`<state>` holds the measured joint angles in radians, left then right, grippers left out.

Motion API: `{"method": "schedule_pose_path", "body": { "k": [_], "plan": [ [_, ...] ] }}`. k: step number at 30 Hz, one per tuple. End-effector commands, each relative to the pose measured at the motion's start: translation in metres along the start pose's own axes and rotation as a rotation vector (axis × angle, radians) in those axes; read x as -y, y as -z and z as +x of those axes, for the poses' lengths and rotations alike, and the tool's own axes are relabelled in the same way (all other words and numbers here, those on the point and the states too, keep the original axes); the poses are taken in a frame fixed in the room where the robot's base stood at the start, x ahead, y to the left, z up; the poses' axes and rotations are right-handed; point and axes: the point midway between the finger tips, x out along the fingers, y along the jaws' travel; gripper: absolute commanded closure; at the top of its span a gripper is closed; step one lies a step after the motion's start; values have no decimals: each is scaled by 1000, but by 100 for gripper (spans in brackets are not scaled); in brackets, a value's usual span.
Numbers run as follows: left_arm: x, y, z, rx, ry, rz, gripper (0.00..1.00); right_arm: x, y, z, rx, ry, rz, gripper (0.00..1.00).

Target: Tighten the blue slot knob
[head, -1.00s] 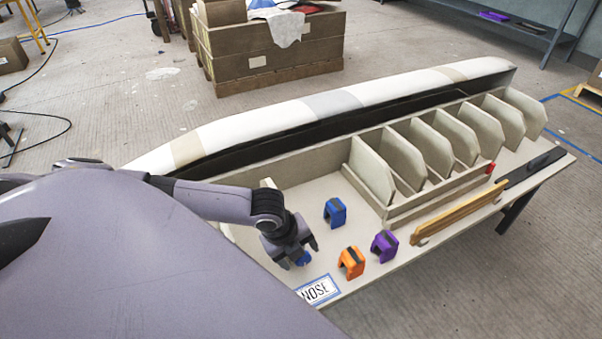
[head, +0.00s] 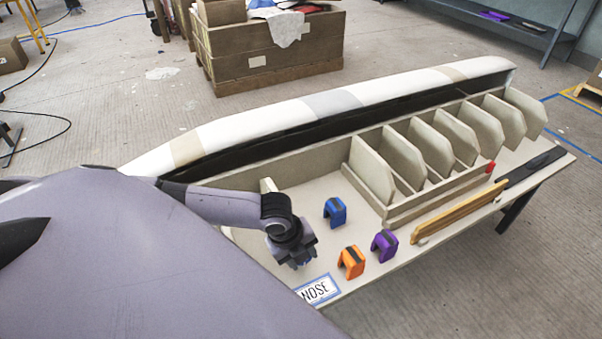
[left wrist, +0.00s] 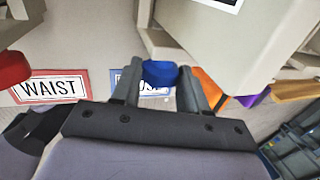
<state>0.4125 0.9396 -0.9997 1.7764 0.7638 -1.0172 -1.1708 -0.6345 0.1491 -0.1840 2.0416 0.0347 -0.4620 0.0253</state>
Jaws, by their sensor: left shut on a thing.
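The blue slot knob (left wrist: 160,73) sits between the two fingers of my left gripper (left wrist: 160,88) in the left wrist view. The fingers are closed against its sides. There the wrist and fingers hide most of the knob. The slot under the knob is not clear in either view. My right gripper is not in view.
A blue block (head: 335,212), an orange block (head: 351,262) and a purple block (head: 384,245) stand right of the gripper. Upright panels (head: 371,170) and a wooden bar (head: 458,213) are farther right. A WAIST label (left wrist: 50,87) and a red part (left wrist: 12,68) show in the wrist view.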

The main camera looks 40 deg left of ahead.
Motion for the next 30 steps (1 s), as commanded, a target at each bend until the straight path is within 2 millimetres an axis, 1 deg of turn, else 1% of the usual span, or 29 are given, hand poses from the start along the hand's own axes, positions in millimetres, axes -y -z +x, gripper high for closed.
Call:
{"method": "schedule_pose_path", "body": {
  "k": [1,5,12,16,21,30],
  "plan": [
    [2,0,-4,0,-18,-2,87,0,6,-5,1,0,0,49],
    [5,0,-6,0,-89,-3,87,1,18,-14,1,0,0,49],
    [7,0,-3,-1,-269,-3,87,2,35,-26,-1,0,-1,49],
    [9,0,-1,0,-364,-4,87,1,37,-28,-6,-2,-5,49],
    [10,0,2,0,-469,-4,87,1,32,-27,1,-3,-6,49],
    [10,0,3,0,-573,-2,87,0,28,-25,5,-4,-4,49]
  ]
}}
